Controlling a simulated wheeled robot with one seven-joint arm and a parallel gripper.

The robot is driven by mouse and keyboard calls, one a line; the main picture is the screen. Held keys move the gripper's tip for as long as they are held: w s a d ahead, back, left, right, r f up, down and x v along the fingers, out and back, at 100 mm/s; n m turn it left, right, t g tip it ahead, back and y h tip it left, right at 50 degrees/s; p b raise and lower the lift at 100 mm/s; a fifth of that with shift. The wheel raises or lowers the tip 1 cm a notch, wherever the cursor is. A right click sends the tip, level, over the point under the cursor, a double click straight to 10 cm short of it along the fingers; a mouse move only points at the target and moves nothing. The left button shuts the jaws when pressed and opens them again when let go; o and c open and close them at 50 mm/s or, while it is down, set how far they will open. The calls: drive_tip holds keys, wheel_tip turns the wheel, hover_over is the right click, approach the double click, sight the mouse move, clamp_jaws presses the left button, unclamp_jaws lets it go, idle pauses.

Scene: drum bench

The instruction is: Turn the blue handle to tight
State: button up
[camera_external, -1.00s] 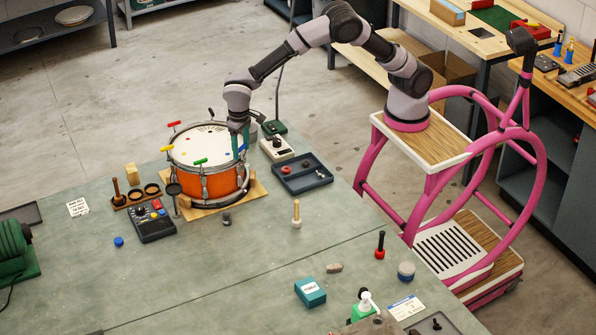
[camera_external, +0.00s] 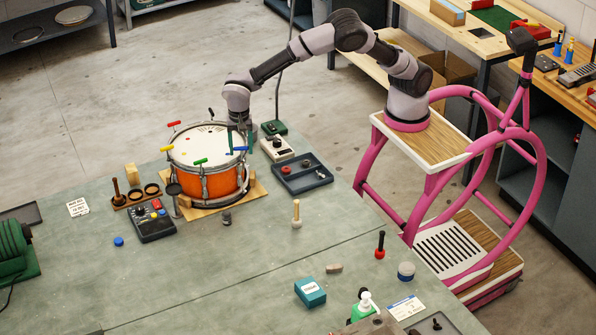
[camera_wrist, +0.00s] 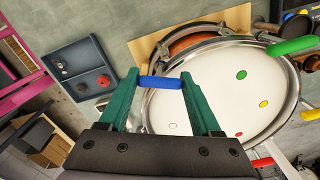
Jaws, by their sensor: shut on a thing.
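The orange drum (camera_external: 221,184) stands on a wooden board on the green bench, its white head facing up. Red, yellow and green handles stick out around its rim. The blue handle (camera_wrist: 161,82) lies crosswise between the two green fingers of my gripper (camera_wrist: 163,84) in the wrist view, at the drum's rim. In the external view my gripper (camera_external: 240,141) is at the drum's right edge, and a bit of blue handle (camera_external: 240,149) shows there. The jaws are shut on the blue handle. The rod under the handle is hidden.
A dark tray (camera_external: 303,178) with small parts and a white box (camera_external: 277,148) with a dial lie right of the drum. A control box (camera_external: 151,222) and a small black stand (camera_external: 175,192) are at its left front.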

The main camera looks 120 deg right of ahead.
sight(241, 147)
drive_tip(key=m, duration=0.6)
drive_tip(key=shift+r+m, duration=0.1)
drive_tip(key=shift+m, duration=0.2)
drive_tip(key=m, duration=0.5)
drive_tip(key=shift+m, duration=0.3)
drive_tip(key=o, duration=1.4)
wheel_tip(241, 147, up, 11)
drive_tip(key=shift+f, duration=0.1)
